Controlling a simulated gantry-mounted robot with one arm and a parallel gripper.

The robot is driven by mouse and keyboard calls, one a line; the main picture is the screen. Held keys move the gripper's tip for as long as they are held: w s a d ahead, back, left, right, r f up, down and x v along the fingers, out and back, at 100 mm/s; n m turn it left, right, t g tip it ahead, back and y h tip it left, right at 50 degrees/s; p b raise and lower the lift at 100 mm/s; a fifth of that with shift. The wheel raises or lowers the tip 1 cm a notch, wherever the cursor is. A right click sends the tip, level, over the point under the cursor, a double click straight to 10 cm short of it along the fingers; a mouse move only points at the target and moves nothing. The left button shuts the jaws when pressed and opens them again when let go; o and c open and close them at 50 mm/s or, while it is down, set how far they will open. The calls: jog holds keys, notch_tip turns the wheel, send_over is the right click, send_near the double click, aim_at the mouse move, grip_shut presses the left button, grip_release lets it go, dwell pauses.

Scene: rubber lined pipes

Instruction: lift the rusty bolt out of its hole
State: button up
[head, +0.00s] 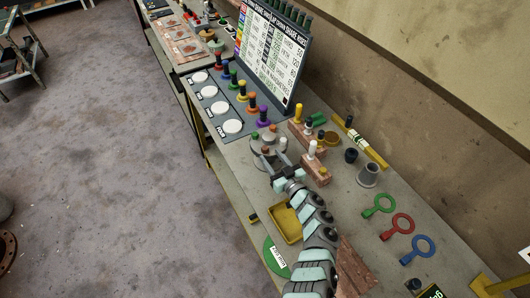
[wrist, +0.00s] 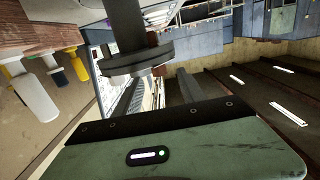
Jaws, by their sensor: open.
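A round grey flanged pipe piece (head: 262,158) stands on the bench in the head view, with small brownish bolt heads on it. In the wrist view, which is upside down, the grey flange (wrist: 130,65) shows with a small rusty brown bolt end (wrist: 152,39) at its edge. I cannot tell for sure which head-view bolt this is. My gripper (head: 280,162) is open, close beside the flange on its near right side. Its fingers look empty, and whether one touches the flange is unclear.
A yellow tray (head: 286,224) lies under my arm. Brick blocks with a white peg (head: 312,149) and a yellow peg (head: 298,113) stand just right of the flange. Coloured pegs and white discs (head: 232,127) lie behind it. Ring-handled tools (head: 397,226) lie at right.

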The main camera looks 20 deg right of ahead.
aim_at(267, 150)
jog(key=shift+w+a+b, duration=0.15)
jog(key=shift+w+b, duration=0.4)
jog(key=shift+w, duration=1.1)
grip_shut()
